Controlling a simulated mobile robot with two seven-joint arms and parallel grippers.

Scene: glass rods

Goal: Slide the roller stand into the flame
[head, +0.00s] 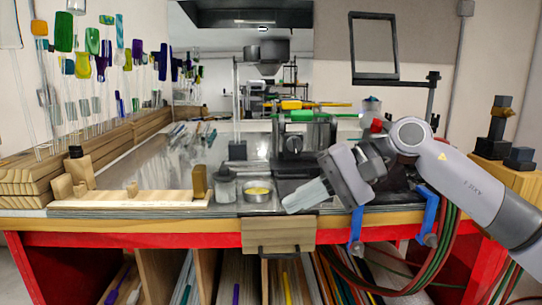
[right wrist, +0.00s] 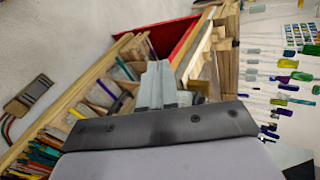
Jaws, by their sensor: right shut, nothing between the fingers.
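My right gripper (head: 291,204) reaches in from the right over the front edge of the bench. Its pale fingers are shut and empty, pointing left and slightly down. The fingers also show in the right wrist view (right wrist: 157,78), closed together. A dark burner-like box with a round knob (head: 291,143) stands behind it at mid-bench. A green piece (head: 301,116) and a yellow piece (head: 300,104) show above the box. An upright metal stand (head: 237,150) is left of the box. I cannot tell for certain which part is the roller stand. No flame is clearly visible. My left gripper is not in view.
A small tin with yellow contents (head: 257,192) and a glass jar (head: 225,188) sit just left of my right gripper. A wooden board with blocks (head: 130,200) lies along the front left. Coloured glass rods stand in a wooden rack (head: 90,147). Blue clamps (head: 357,230) grip the front edge.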

